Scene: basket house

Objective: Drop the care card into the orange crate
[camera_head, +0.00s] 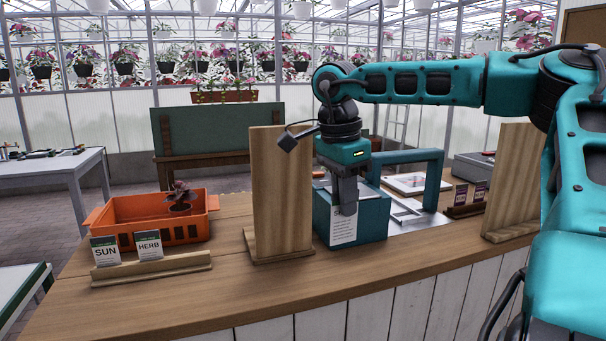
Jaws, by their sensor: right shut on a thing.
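My right gripper (347,208) points down, shut on a white care card (343,232) with small print. The card hangs upright in front of a teal box (374,218); whether it touches the box I cannot tell. The gripper hides part of the card. The orange crate (125,240) stands on the wooden counter to the left, with slotted sides and a small potted plant (180,199) in it. An upright wooden board (281,190) stands between the crate and my gripper. My left gripper is not in view.
A wooden holder (150,268) with SUN (105,250) and HERB (149,246) cards stands before the crate. Another wooden board (513,180) and a dark-card holder (466,209) are at right. The counter's front strip (240,290) is clear.

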